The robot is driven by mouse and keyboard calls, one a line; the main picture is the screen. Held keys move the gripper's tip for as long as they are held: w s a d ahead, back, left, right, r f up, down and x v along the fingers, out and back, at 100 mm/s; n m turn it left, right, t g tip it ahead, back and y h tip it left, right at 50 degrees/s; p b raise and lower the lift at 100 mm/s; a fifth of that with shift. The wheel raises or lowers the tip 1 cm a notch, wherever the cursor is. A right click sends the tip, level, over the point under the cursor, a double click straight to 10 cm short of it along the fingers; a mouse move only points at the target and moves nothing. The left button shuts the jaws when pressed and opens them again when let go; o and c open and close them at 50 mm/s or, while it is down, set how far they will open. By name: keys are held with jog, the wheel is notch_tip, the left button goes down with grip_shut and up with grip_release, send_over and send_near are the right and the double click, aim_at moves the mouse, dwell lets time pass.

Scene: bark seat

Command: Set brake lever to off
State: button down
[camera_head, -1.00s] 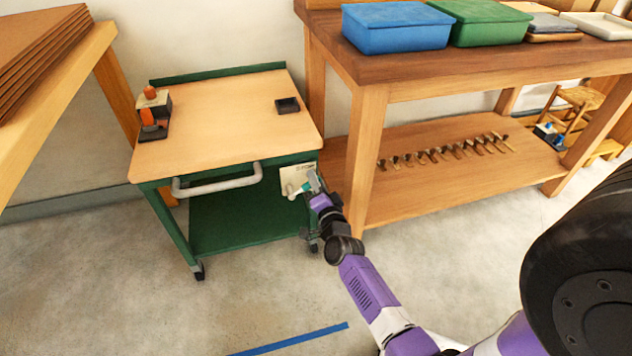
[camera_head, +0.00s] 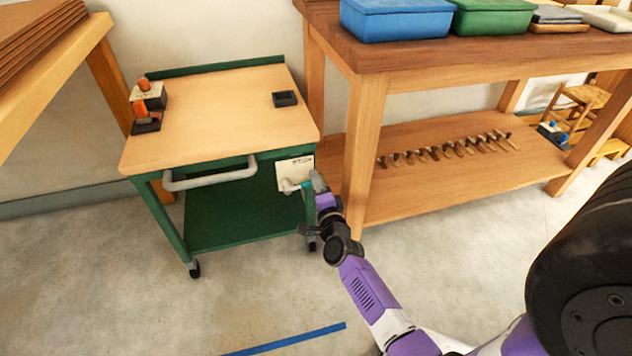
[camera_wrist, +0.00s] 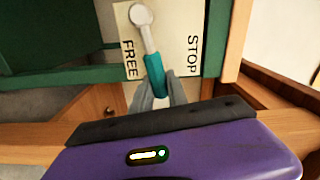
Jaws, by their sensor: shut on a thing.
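The brake lever (camera_wrist: 148,37) has a round silver pivot, a silver arm and a teal handle (camera_wrist: 155,77). It is mounted on a cream plate (camera_wrist: 175,25) marked FREE on the left and STOP on the right in the wrist view. There the lever points down and slightly right, between the two words. My gripper (camera_wrist: 157,93) is shut on the teal handle, with a grey finger on each side. In the head view the plate (camera_head: 292,170) is on the green cart's front right, and my gripper (camera_head: 315,186) reaches the lever from the right.
The green cart (camera_head: 225,115) has a wooden top, a grey handle (camera_head: 212,177) and casters. A wooden workbench (camera_head: 362,150) stands close on the right, its leg near my arm. Several tools lie on its lower shelf. Open floor lies in front of the cart.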

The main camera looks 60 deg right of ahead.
jog(key=shift+f, duration=0.1)
jog(key=c, duration=1.3)
grip_release()
jog(key=p+v, duration=0.2)
jog(key=v, duration=0.5)
jog(key=shift+s+a, duration=0.25)
jog(key=shift+a, duration=0.05)
